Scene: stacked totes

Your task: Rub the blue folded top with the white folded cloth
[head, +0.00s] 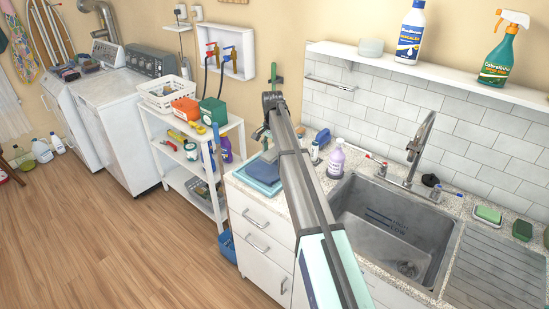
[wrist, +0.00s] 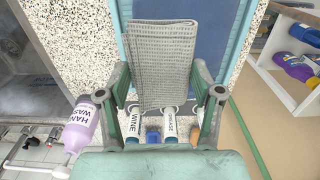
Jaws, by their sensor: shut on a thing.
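The white folded cloth (wrist: 165,50), greyish with a waffle weave, stands between the fingers of my gripper (wrist: 163,82) in the wrist view. My gripper is shut on it. The blue folded top (wrist: 213,38) lies flat behind and below the cloth, partly hidden by it. In the head view the blue top (head: 263,171) lies on a teal layer at the counter's left end. My gripper (head: 263,134) is just above it there, with the cloth mostly hidden. I cannot tell whether cloth and top touch.
A purple hand-wash bottle (wrist: 82,122) stands to the left in the wrist view, beside the sink (head: 395,232). Bottles marked WINE (wrist: 134,122) and GREASE (wrist: 171,120) are near the fingers. A white shelf cart (head: 190,145) with tools stands left of the counter.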

